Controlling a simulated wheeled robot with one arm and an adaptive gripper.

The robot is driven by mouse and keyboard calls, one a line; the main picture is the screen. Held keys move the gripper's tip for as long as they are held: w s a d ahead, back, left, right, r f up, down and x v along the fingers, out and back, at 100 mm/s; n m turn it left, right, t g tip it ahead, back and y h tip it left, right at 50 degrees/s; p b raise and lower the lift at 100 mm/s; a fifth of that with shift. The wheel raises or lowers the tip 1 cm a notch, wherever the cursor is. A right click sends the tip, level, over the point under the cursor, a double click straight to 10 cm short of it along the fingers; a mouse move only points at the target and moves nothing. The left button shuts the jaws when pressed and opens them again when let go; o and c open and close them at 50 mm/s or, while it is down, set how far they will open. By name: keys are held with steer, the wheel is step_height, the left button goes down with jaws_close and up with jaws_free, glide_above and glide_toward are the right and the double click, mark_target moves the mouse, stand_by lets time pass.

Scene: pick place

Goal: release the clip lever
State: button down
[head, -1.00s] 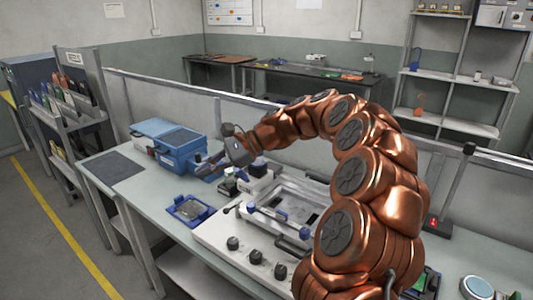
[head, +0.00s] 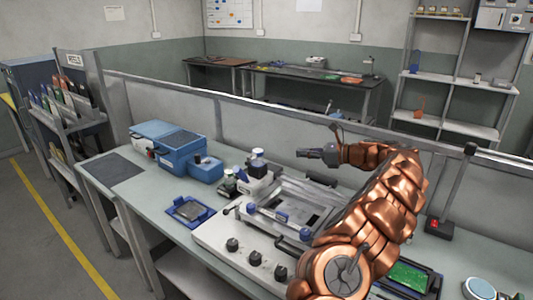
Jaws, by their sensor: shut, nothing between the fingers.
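A grey-and-white fixture (head: 215,232) with an open metal frame (head: 318,193) stands on the bench. A bar with blue ends (head: 267,219) lies along the frame's near side, and a dark handle (head: 291,247) sits at its front. I cannot tell for sure which part is the clip lever. My gripper (head: 300,153) is shut and empty. It is raised above the back of the fixture, pointing left, and touches nothing I can see. My arm hides the right part of the fixture.
A blue toolbox (head: 180,150) and a blue tray (head: 190,211) with a grey part are on the left. A green board (head: 408,275) lies at right. A low partition (head: 230,107) runs behind the bench.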

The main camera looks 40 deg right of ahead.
steer(key=p+x, duration=0.3)
steer(key=x, duration=0.9)
steer(key=shift+w+a, duration=0.3)
steer(key=shift+a, duration=0.05)
steer(key=shift+w+a+f, duration=0.2)
steer(key=shift+w+a, duration=0.1)
steer(key=shift+w, duration=0.25)
